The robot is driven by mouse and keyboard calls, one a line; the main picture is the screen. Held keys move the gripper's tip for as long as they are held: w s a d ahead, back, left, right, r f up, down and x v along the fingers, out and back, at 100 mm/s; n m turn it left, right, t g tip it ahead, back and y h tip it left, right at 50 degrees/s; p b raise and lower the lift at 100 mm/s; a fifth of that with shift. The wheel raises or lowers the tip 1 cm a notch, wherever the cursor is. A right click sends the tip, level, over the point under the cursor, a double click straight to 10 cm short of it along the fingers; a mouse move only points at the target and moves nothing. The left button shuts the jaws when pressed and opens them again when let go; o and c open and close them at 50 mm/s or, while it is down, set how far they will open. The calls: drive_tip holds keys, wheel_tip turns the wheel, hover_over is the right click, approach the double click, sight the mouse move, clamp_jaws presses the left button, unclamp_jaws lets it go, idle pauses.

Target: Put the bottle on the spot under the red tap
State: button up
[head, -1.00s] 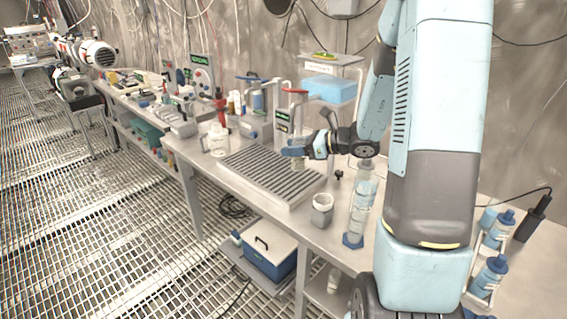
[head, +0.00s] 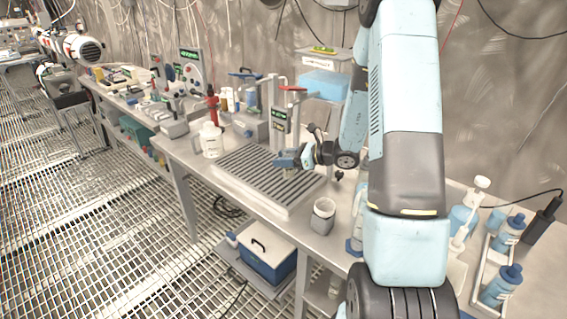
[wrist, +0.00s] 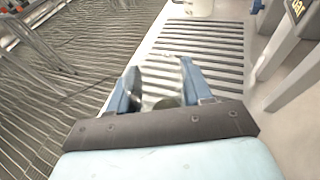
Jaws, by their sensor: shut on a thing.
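The red tap (head: 292,88) stands at the back of the bench, over a ribbed drain tray (head: 240,190). My gripper (head: 284,162) is in front of the tap, low over the right rear of the tray. It is shut on the bottle (head: 289,173), of which only a small pale part shows below the fingers. In the wrist view my two blue fingers (wrist: 160,82) stand on either side of it. There the bottle is mostly hidden, with a dark olive part at the wrist's edge. I cannot tell whether it touches the tray, whose slats (wrist: 200,45) show beyond the fingers.
A blue-handled tap (head: 243,75) stands left of the red one. A white jug (head: 210,140) is at the tray's left, and a grey cup (head: 323,215) is near the front edge. A rack of blue bottles (head: 502,270) and a pump bottle (head: 463,218) are at the right.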

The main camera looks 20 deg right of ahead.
drive_tip(key=shift+f, duration=0.95)
drive_tip(key=shift+f, duration=0.1)
drive_tip(key=o, duration=1.2)
drive_tip(key=shift+c, duration=0.2)
